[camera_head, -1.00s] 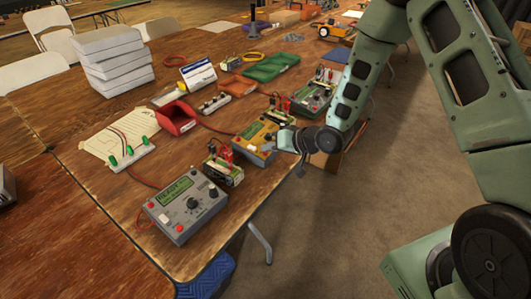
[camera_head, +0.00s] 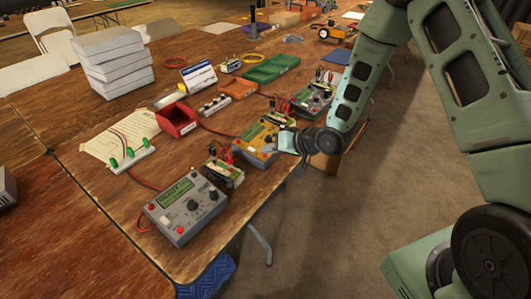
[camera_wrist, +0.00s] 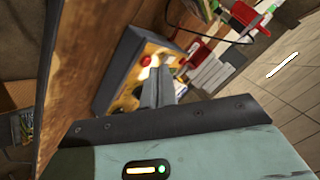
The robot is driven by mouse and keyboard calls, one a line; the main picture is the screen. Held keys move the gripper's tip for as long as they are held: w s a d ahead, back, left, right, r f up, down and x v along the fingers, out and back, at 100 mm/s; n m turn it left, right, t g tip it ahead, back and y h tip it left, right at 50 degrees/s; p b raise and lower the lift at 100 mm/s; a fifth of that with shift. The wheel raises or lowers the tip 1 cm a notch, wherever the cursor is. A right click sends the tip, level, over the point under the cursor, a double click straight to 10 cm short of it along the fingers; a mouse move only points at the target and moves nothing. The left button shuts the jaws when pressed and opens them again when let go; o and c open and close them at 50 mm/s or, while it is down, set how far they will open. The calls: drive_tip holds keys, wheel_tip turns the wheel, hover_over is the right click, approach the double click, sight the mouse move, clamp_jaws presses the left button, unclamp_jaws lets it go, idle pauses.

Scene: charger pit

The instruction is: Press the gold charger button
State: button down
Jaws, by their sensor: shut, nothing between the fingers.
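The gold charger (camera_head: 252,147) sits near the right edge of the wooden table, in the middle of the row of chargers. In the wrist view its gold face (camera_wrist: 151,48) shows behind my fingertips, with a red button (camera_wrist: 146,60) just left of them and dark knobs partly hidden lower down. My gripper (camera_wrist: 157,72) is shut and empty, its tips over the charger's face. I cannot tell whether they touch it. In the head view my gripper (camera_head: 283,144) is at the charger's right side, its fingers hardly visible.
A grey charger (camera_head: 186,209) stands nearer and a green-faced charger (camera_head: 313,100) farther back. Small battery packs with red leads (camera_head: 224,172) stand between them. A red bin (camera_head: 177,122) and a green tray (camera_head: 272,69) lie to the left and behind. Open floor lies right of the table.

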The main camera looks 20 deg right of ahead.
drive_tip(key=shift+r, duration=0.3)
drive_tip(key=shift+s+d+r+p, duration=0.1)
drive_tip(key=shift+s+r+p, duration=0.05)
drive_tip(key=shift+r+p, duration=0.65)
drive_tip(key=shift+s+d+r+p, duration=0.1)
drive_tip(key=shift+r+p, duration=0.55)
drive_tip(key=shift+r, duration=0.2)
drive_tip(key=shift+s+d+r+p, duration=0.1)
drive_tip(key=shift+s+r+p, duration=0.05)
drive_tip(key=shift+r+p, duration=0.65)
drive_tip(key=s+a+r+n+g+h, duration=0.4)
drive_tip(key=s+a+r, duration=0.3)
drive_tip(key=s+r, duration=0.25)
drive_tip(key=s+r+n+g+h, duration=0.1)
drive_tip(key=s+r+n+g, duration=0.1)
drive_tip(key=s, duration=0.9)
drive_tip(key=s+r+n+g+h, duration=0.1)
drive_tip(key=s+r, duration=0.4)
drive_tip(key=s, duration=0.6)
drive_tip(key=shift+s+r+n+g+h, duration=0.25)
drive_tip(key=shift+s+n+g+h, duration=0.15)
drive_tip(key=shift+n+g, duration=0.25)
